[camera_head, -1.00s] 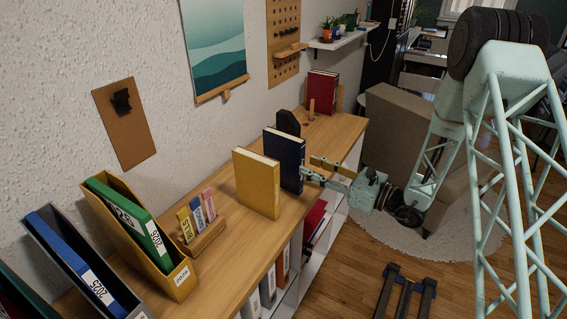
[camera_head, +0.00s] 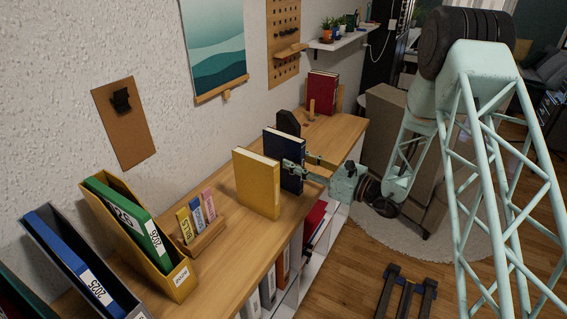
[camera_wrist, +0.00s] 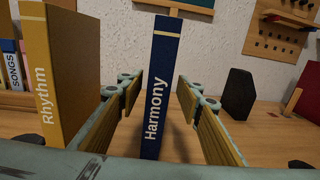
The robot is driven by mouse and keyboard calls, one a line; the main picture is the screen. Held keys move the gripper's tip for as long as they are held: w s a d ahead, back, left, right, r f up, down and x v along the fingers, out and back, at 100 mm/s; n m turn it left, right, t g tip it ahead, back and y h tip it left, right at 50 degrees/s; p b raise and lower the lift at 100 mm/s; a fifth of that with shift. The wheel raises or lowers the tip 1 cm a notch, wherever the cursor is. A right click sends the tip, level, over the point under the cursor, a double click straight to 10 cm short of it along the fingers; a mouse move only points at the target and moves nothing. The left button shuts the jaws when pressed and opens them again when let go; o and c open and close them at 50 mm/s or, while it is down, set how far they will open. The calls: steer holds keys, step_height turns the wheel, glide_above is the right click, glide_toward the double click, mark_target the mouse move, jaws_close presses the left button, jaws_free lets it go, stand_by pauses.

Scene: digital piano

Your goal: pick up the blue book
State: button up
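The blue book (camera_head: 284,152) stands upright on the wooden shelf top, just right of the yellow book (camera_head: 257,183). In the wrist view the blue book (camera_wrist: 160,85) shows its spine, lettered "Harmony". My gripper (camera_head: 304,168) is at the book's spine side. In the wrist view my gripper (camera_wrist: 160,115) is open, with one wood-coloured finger pad on each side of the blue book and a visible gap on both sides. The yellow book (camera_wrist: 62,75), lettered "Rhythm", stands close to the left finger.
A dark bookend (camera_head: 288,123) stands behind the blue book, and a red book (camera_head: 321,92) is farther back. A small card holder (camera_head: 204,238) and file boxes (camera_head: 180,279) stand at the near left. The shelf top (camera_head: 338,128) is bare toward the back right.

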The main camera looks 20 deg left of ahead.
mark_target(284, 156)
steer(key=shift+a, duration=0.1)
steer(key=shift+b+x, duration=0.4)
steer(key=shift+x, duration=2.05)
steer(key=shift+c, duration=0.7)
jaws_close()
steer(key=shift+r, duration=0.15)
